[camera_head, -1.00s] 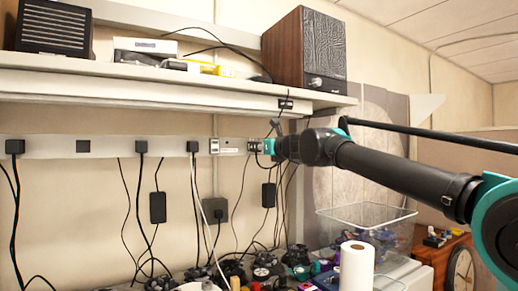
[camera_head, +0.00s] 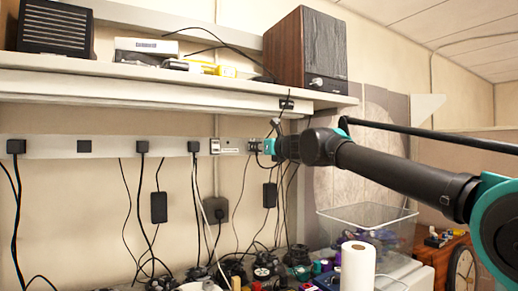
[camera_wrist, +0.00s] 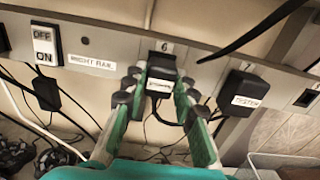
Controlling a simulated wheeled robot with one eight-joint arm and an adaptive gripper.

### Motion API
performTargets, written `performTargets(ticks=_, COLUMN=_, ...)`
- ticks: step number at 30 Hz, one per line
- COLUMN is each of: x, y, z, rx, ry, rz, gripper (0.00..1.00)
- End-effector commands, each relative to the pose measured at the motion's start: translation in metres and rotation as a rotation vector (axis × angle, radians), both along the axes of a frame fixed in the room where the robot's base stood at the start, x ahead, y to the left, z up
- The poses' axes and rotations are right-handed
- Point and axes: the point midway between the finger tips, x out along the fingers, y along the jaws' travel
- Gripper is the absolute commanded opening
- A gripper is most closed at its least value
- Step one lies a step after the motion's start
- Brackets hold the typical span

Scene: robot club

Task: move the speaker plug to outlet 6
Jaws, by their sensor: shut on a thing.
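My gripper (camera_wrist: 160,92) is shut on a black plug, the speaker plug (camera_wrist: 162,66), with one finger on each side. A white label on the plug is too blurred to read surely. The plug is at the rail, right under the mark 6 of outlet 6 (camera_wrist: 164,48). It looks up against the rail face, but I cannot tell how deep it sits. Its cord loops down to the right. In the head view my gripper (camera_head: 266,147) is at the right end of the wall rail, below the shelf, and mostly hides the plug. The wooden speaker (camera_head: 304,50) stands on the shelf above.
A plug labelled TESTER (camera_wrist: 242,93) sits close to the right of my gripper. A dark cable (camera_wrist: 250,33) crosses the upper right. An OFF/ON switch (camera_wrist: 45,45) and a RIGHT RAIL label (camera_wrist: 92,62) are to the left. A clear bin (camera_head: 365,225) and a paper roll (camera_head: 357,266) stand below.

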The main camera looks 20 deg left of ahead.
Motion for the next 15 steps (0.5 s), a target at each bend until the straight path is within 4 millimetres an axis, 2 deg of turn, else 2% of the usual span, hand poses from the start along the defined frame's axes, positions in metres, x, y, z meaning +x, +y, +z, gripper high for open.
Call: performTargets(ticks=15, x=0.0023, y=0.0029, z=0.0001, rx=0.0, ry=0.0, rz=0.0, gripper=0.01)
